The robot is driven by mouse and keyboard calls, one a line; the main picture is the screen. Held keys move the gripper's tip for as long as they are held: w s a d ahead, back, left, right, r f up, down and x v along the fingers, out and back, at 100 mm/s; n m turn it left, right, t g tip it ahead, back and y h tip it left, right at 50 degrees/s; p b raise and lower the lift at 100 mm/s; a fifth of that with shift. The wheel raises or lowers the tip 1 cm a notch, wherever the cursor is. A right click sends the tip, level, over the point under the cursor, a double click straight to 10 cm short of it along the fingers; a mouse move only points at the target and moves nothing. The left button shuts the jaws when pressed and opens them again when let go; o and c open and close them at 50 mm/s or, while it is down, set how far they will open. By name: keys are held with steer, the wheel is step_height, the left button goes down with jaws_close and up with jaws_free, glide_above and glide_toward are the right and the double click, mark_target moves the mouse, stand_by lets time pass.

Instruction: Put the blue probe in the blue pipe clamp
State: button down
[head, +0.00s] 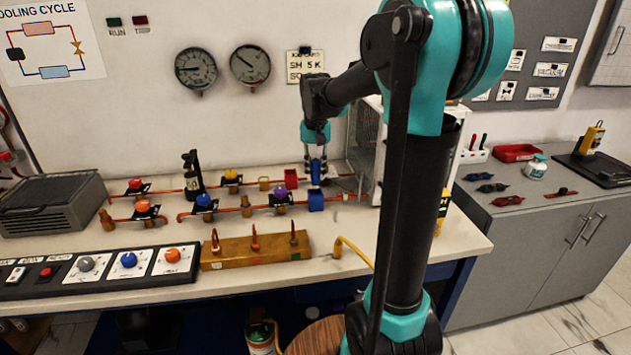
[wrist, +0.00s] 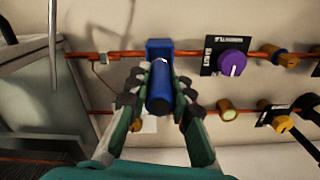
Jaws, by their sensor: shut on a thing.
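My gripper (head: 316,172) points down over the right part of the bench, shut on the dark blue probe. In the wrist view the probe (wrist: 160,90) is a cylinder between both fingers (wrist: 158,92), with a pale tip at its far end. The blue pipe clamp (head: 316,202) is a small box on the front pipe, just below the gripper in the head view. In the wrist view the probe's far end overlaps the near edge of the clamp (wrist: 158,46). I cannot tell whether the tip is inside it or only in front of it.
A red clamp (head: 291,177) sits on the back pipe, left of the gripper. A purple-knobbed valve (head: 281,195) stands left of the blue clamp. A wooden block (head: 256,251) with several upright probes lies in front.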

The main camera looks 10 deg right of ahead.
mark_target(316, 187)
steer(key=shift+f, duration=1.75)
steer(key=shift+f, duration=0.15)
steer(key=c, duration=1.3)
jaws_free()
steer(key=shift+c, duration=0.2)
step_height(316, 187, up, 12)
steer(key=shift+r, duration=0.15)
